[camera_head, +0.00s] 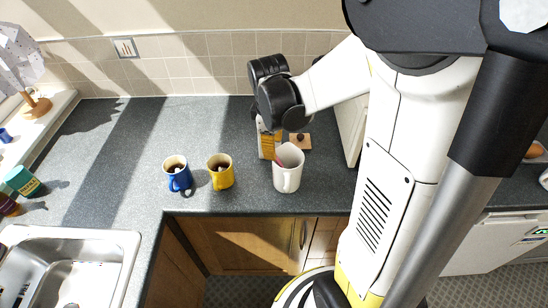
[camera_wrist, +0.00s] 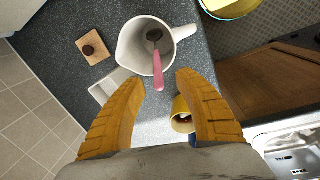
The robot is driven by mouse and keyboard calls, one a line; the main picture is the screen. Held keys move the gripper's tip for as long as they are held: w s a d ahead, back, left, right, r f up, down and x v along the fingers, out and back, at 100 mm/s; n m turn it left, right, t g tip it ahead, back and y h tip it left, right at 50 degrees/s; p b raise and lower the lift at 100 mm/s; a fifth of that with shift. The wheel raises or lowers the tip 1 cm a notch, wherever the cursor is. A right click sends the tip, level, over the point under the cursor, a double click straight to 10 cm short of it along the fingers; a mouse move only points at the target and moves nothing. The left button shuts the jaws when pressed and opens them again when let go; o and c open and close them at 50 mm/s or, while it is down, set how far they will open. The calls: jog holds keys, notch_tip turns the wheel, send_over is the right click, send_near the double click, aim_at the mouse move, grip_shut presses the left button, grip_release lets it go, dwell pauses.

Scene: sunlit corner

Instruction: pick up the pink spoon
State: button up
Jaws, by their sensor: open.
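The pink spoon stands tilted in a white jug (camera_head: 288,178). In the wrist view its pink handle (camera_wrist: 158,72) leans over the jug's rim (camera_wrist: 122,50) and its dark bowl lies inside. In the head view only a small pink bit (camera_head: 280,161) shows at the jug's mouth. My gripper (camera_wrist: 160,80) is open, with its yellow fingers on either side of the handle's end in the wrist view. Whether they touch it cannot be told. In the head view my gripper (camera_head: 268,146) is just behind and left of the jug, partly hidden by my arm.
A yellow mug (camera_head: 221,175) and a blue mug (camera_head: 178,177) stand left of the jug. A small wooden board with a dark knob (camera_head: 299,141) lies behind it. The sink (camera_head: 120,240) is at lower left. The counter's left back is clear.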

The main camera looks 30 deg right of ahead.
jog(key=b, duration=0.1)
send_over(282, 166)
jog(key=w+a, duration=0.2)
notch_tip(282, 166, down, 5)
jog(key=shift+a+r, duration=0.1)
jog(key=shift+r, duration=0.1)
jog(key=shift+s, duration=0.15)
jog(key=shift+c, duration=0.4)
grip_shut()
jog(key=shift+r, duration=0.15)
